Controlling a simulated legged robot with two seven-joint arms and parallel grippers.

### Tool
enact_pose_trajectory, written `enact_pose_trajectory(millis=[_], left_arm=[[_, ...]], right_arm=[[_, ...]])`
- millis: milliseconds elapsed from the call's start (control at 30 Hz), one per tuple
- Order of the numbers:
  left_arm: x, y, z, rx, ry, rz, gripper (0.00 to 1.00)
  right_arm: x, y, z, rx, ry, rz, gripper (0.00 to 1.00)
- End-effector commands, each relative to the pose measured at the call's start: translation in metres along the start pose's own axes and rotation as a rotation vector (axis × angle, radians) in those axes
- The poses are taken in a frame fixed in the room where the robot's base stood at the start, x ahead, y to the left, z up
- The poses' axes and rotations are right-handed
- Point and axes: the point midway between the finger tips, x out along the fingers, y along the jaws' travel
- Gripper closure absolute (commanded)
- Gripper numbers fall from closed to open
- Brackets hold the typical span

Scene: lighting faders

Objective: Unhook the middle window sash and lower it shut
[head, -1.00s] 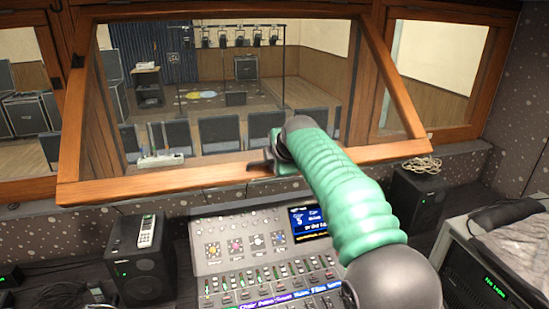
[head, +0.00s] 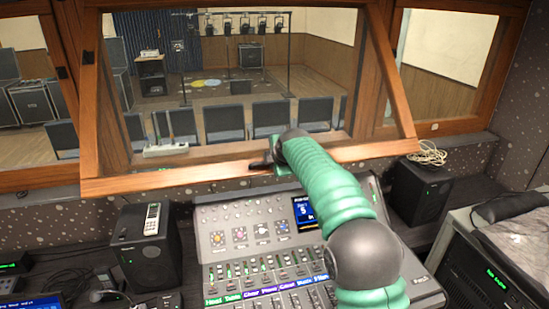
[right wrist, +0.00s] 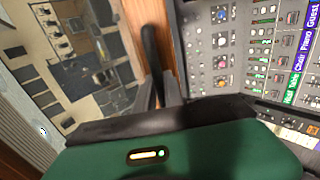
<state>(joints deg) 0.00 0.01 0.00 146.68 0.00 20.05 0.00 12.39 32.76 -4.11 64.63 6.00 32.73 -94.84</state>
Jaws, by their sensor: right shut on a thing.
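The middle window sash (head: 205,174) is a wooden frame tilted out toward me, its bottom rail standing off the window opening. In the right wrist view its wooden rail (right wrist: 129,32) runs down beside my gripper. My right gripper (head: 266,162) is at the middle of the bottom rail, its fingers mostly hidden by my green arm. The hook is not clearly visible. My left gripper is not in view.
A mixing console (head: 225,255) lies below the sash. Speakers (head: 148,250) and (head: 420,190) stand on either side of it. A rack unit (head: 490,265) is at the lower right.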

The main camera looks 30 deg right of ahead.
Motion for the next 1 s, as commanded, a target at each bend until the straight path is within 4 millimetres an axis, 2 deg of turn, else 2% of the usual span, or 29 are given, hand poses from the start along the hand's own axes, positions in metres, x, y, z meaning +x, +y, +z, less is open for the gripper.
enact_pose_trajectory(millis=[200,367,1000], left_arm=[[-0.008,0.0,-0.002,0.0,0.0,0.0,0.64],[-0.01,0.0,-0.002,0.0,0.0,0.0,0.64],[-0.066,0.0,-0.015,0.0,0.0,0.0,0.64]], right_arm=[[0.022,-0.004,0.003,-0.001,-0.005,-0.007,1.0],[0.027,-0.005,0.003,0.0,-0.005,-0.006,1.0],[0.091,-0.001,0.002,0.0,-0.004,-0.008,1.0]])
